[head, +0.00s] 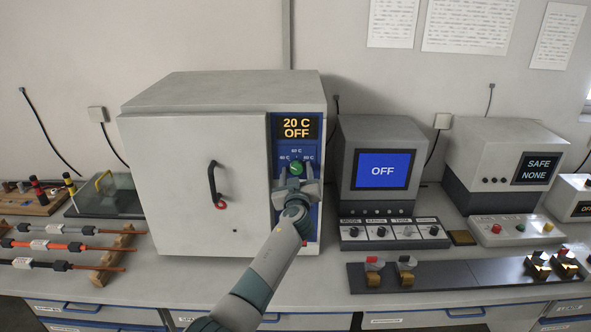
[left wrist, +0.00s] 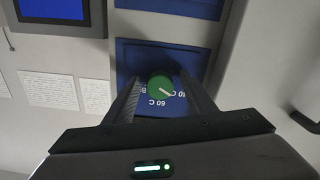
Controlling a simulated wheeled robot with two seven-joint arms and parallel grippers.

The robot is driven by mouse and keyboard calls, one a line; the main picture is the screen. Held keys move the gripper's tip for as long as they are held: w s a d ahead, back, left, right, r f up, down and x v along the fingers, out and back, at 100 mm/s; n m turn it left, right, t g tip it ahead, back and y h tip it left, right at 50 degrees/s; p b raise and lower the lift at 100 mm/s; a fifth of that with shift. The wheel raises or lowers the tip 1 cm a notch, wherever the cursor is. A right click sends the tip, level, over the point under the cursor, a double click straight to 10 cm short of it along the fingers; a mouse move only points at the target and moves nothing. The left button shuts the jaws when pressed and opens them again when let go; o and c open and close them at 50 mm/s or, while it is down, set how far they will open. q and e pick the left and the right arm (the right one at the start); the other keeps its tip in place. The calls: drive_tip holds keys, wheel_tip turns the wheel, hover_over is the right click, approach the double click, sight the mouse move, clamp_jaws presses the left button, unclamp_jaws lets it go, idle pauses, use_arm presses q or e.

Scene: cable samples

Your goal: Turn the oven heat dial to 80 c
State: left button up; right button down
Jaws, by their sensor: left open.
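The oven (head: 195,185) is a large pale box with a closed door, and its display (head: 297,128) reads 20 C OFF. The heat dial is a round green knob (head: 296,169) on the blue panel below the display, with temperature labels around it. In the left wrist view the dial (left wrist: 160,92) has a white mark pointing to the lower right, towards the 40 C label. My left gripper (head: 297,184) is open in front of the dial. Its fingers (left wrist: 160,97) lie to either side of the dial; contact cannot be told. My right gripper is not in view.
The oven door handle (head: 214,185) sticks out left of the panel. A grey unit with a blue OFF screen (head: 382,170) stands close on the right. Cable samples (head: 60,246) lie on a rack at the left. The bench front is clear below the oven.

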use_arm(q)
drive_tip(key=shift+s+r, duration=0.1)
drive_tip(key=c, duration=1)
drive_tip(key=shift+c, duration=0.2)
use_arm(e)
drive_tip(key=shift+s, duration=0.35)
